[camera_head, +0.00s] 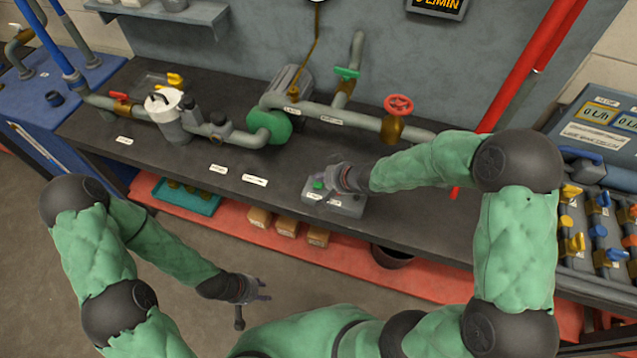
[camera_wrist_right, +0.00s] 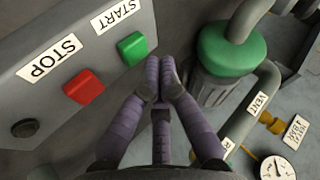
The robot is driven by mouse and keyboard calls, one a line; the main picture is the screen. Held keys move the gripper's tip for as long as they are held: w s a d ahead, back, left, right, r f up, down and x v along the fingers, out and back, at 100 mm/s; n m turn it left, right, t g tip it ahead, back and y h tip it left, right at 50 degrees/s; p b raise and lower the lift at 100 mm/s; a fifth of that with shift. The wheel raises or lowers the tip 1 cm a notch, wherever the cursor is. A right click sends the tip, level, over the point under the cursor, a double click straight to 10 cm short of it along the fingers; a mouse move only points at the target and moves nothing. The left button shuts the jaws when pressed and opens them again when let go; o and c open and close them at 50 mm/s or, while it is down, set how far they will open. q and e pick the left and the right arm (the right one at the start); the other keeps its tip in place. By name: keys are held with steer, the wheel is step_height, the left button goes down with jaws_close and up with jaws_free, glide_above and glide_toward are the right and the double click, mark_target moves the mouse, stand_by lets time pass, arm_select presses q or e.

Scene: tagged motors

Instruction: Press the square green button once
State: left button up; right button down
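The square green button (camera_wrist_right: 133,46) sits on a grey control box beside the START label (camera_wrist_right: 116,15). It also shows in the head view (camera_head: 318,185) on the grey control box (camera_head: 347,205) at the front of the bench. A square red button (camera_wrist_right: 84,87) sits beside it by the STOP label (camera_wrist_right: 48,60). My right gripper (camera_wrist_right: 160,62) has its fingers together and empty, just beside the green button; contact cannot be told. In the head view my right gripper (camera_head: 338,178) is over the box.
A pump with a green cover (camera_head: 283,126), pipes and a red valve wheel (camera_head: 398,104) stand behind the box. A dark round knob (camera_wrist_right: 25,128) is on the box. Small boxes (camera_head: 287,227) and a teal tray (camera_head: 184,197) lie on the red lower shelf.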

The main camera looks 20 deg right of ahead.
mark_target(321, 185)
steer(key=shift+f, duration=0.1)
steer(key=shift+f, duration=0.35)
steer(key=shift+f+b, duration=0.4)
steer(key=shift+b, duration=0.05)
stand_by(0.8)
steer(key=shift+r, duration=0.15)
steer(key=shift+r+p, duration=0.7)
steer(key=shift+p, duration=0.3)
steer(key=shift+r, duration=0.1)
step_height(321, 185, up, 5)
steer(key=p, duration=0.5)
